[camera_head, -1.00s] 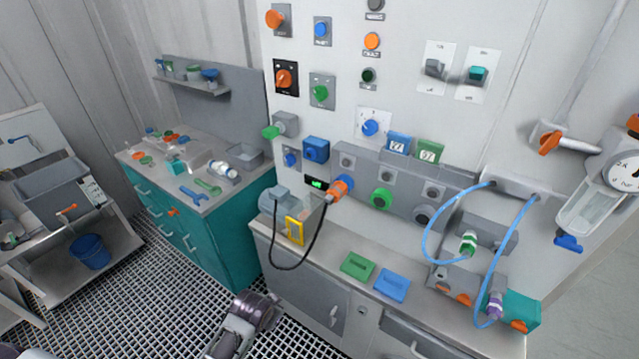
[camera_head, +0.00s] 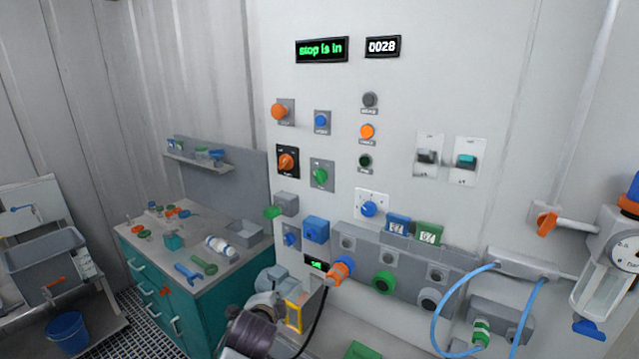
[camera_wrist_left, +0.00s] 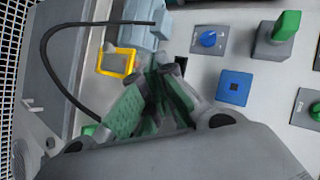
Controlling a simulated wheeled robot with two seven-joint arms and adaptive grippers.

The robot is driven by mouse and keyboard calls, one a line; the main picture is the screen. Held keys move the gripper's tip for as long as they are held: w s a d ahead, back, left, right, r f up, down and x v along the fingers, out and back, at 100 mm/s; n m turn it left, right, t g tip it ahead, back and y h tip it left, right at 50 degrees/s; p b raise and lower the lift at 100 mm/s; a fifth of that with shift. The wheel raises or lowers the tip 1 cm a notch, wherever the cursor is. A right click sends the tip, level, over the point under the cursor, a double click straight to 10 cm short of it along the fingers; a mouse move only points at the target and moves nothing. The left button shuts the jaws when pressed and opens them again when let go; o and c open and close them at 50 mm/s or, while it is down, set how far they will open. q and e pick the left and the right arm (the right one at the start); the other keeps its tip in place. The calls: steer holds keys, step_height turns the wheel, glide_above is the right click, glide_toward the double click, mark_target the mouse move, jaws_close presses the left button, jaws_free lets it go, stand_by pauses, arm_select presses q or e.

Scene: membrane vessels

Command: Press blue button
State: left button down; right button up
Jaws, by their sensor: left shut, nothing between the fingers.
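A small round blue button (camera_head: 321,121) sits on a grey plate high on the white wall panel, below the display reading "stop is in". A blue box with a round face (camera_head: 316,229) is lower on the panel; it also shows in the left wrist view (camera_wrist_left: 234,88). My left arm's wrist is low in the head view, in front of the bench, well below the small blue button. My left gripper (camera_wrist_left: 164,75) is shut and empty in the left wrist view, its green-padded fingers apart from the blue box. My right gripper is out of view.
A blue knob (camera_head: 369,208) is on the panel. Blue hoses (camera_head: 447,305) loop at right. The upper panel front is clear.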

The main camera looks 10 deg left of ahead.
mark_target(320, 121)
arm_select(q)
steer(key=w+d+r+m+t, duration=0.1)
steer(key=w+r+m+t, duration=0.3)
steer(key=r, duration=1)
steer(key=w+d+r+m+t+y, duration=0.1)
steer(key=w+r+m+t, duration=0.2)
steer(key=r+m, duration=0.7)
steer(key=w+d+r+m+t, duration=0.1)
steer(key=w+r+m+t, duration=0.3)
steer(key=r, duration=1.5)
steer(key=m+t, duration=0.2)
steer(key=shift+w+d+r+m+y, duration=0.15)
steer(key=shift+w+r+m+y, duration=0.15)
steer(key=shift+m+y, duration=0.1)
steer(key=w+d+b, duration=0.3)
steer(key=w+b, duration=0.1)
steer(key=w, duration=0.4)
steer(key=shift+w, duration=0.15)
